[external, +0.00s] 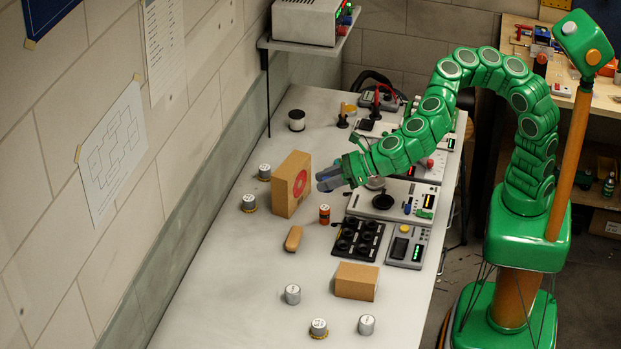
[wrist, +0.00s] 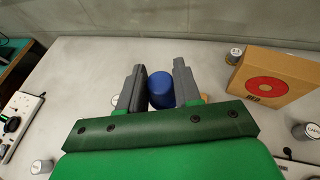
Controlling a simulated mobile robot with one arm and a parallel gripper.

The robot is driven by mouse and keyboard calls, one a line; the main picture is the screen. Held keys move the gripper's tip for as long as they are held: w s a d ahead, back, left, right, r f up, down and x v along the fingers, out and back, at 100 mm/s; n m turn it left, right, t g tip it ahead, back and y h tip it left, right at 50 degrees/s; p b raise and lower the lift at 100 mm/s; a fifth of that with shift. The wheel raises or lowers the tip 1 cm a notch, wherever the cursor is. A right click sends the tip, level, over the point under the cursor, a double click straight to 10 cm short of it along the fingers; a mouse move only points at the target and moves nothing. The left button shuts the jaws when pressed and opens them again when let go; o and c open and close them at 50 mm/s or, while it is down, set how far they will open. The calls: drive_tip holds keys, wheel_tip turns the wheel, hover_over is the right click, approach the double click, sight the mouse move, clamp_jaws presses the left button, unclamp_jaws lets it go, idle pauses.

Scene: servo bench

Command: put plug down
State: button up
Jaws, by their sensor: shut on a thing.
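A blue, round-ended plug (wrist: 161,90) sits between the two grey fingers of my gripper (wrist: 159,88) in the wrist view. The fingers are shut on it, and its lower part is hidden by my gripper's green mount. In the external view my gripper (external: 328,180) reaches left over the white bench (external: 225,265), just right of a cardboard box with a red disc (external: 286,183). Only a little blue shows at the fingertips there. The plug appears held above the bench top; its exact height is hard to tell.
Silver cans (external: 249,203) stand left of the box, with others (external: 292,294) at the front. An orange can (external: 324,214), a tan rounded piece (external: 293,238), a black socket block (external: 357,240) and a small carton (external: 356,281) stand nearby. The bench's left strip is mostly clear.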

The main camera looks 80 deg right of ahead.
wheel_tip(320, 180, down, 10)
drive_tip(key=s+a, duration=0.1)
drive_tip(key=s, duration=0.1)
drive_tip(key=shift+w+a+f, duration=1.3)
drive_tip(key=shift+w+f, duration=0.4)
drive_tip(key=shift+w, duration=0.25)
drive_tip(key=shift+w+a+f, duration=1.35)
drive_tip(key=shift+w+f, duration=0.3)
drive_tip(key=shift+w, duration=0.35)
drive_tip(key=shift+w+a+f, duration=1.3)
drive_tip(key=shift+w+f, duration=0.4)
drive_tip(key=shift+w, duration=0.25)
drive_tip(key=shift+w+a+f, duration=0.15)
drive_tip(key=shift+w+f, duration=0.05)
drive_tip(key=shift+f, duration=1.55)
drive_tip(key=shift+f, duration=0.1)
drive_tip(key=o, duration=1.1)
